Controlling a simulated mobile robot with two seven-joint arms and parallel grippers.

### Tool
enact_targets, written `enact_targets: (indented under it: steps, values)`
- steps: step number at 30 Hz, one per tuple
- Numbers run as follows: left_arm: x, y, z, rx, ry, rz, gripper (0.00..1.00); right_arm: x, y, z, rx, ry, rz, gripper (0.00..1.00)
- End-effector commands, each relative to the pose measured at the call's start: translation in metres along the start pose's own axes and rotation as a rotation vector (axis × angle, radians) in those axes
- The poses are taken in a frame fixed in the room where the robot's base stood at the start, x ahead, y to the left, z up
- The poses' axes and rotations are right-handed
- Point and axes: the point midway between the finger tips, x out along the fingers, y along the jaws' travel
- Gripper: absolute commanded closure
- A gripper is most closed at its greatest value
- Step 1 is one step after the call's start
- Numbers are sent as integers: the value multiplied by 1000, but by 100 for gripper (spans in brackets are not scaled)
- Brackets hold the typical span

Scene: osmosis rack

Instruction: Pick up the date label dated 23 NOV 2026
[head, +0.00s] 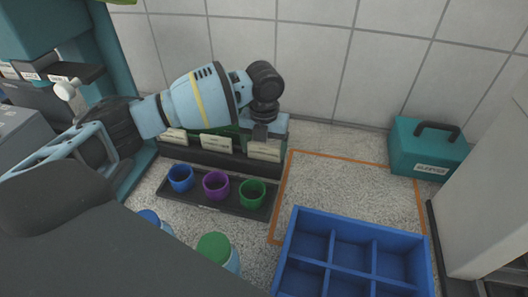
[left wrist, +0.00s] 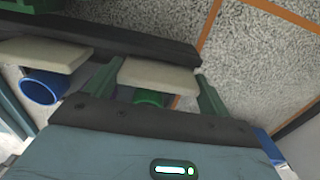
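Three cream labels stand in a row on a dark rack (head: 208,158): a left label (head: 174,136), a middle label (head: 216,142) and a right label (head: 265,151). Their print is too small to read, so I cannot tell which is dated 23 NOV 2026. My left gripper (head: 262,132) is at the right label from above. In the left wrist view, the green fingers of the left gripper (left wrist: 160,77) stand apart, one at each side of a label (left wrist: 158,76). I see no clear grip on it. My right gripper is not in view.
Blue (head: 180,178), purple (head: 215,186) and green (head: 252,194) cups stand in a dark tray before the rack. A blue divided crate (head: 352,223) is at front right. A teal case (head: 428,150) stands behind it. Orange tape (head: 350,159) outlines clear counter.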

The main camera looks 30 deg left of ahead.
Motion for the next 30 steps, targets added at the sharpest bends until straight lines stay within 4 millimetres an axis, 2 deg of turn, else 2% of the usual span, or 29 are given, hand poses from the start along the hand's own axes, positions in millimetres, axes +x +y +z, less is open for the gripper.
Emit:
enact_targets:
  steps: [1, 4, 14, 20, 23, 30]
  values:
    - [0, 0, 0, 0, 0, 0, 28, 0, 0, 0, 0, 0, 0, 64]
    - [0, 0, 0, 0, 0, 0, 40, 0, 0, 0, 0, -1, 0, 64]
    - [-3, 0, 0, 0, -1, -1, 41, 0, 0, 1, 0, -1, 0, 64]
    - [-20, 0, 1, 0, -2, -2, 41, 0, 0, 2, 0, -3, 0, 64]
    - [-36, -1, 1, 0, -2, -3, 41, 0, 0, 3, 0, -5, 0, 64]
    - [-41, 7, -47, 3, -2, 0, 41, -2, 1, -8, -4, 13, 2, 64]
